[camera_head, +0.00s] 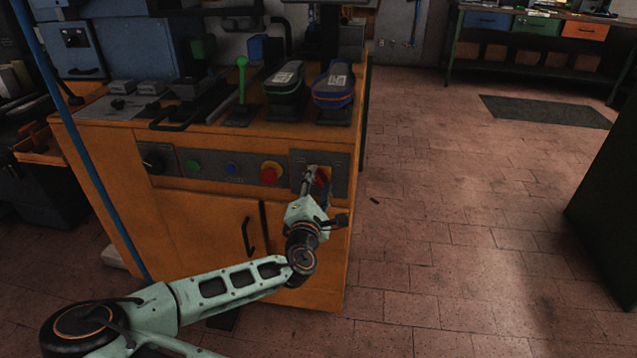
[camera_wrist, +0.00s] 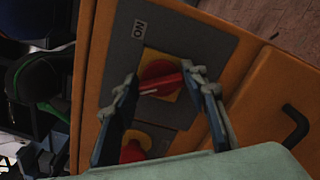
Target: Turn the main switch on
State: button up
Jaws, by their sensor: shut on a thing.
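The main switch shows in the wrist view as a red handle (camera_wrist: 162,83) on a yellow plate, set in a grey panel (camera_wrist: 185,48). An "ON" label (camera_wrist: 138,29) is on the panel, above and left of the handle in that view. The handle lies nearly across the picture, its left end slightly lower, so it does not point at the label. My gripper (camera_wrist: 160,84) is shut on the handle, one finger at each end. In the head view my gripper (camera_head: 314,180) is at the right end of the cabinet front and hides most of the switch.
A red emergency button (camera_head: 271,172) on yellow sits left of the switch, with a blue button (camera_head: 231,170) and a green button (camera_head: 193,167) further left. Shoes (camera_head: 333,86) stand on the press above. A door handle (camera_head: 247,236) juts out below.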

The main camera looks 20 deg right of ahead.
jog(key=m, duration=0.4)
jog(key=shift+f+m, duration=0.1)
jog(key=shift+m, duration=0.2)
jog(key=m, duration=0.3)
jog(key=shift+f+m, duration=0.1)
jog(key=shift+m, duration=0.2)
jog(key=m+b, duration=0.1)
jog(key=m, duration=0.3)
jog(key=shift+f, duration=0.15)
jog(key=shift+m+b, duration=0.3)
jog(key=shift+m, duration=1.4)
jog(key=o, duration=1.2)
jog(key=shift+c, duration=0.2)
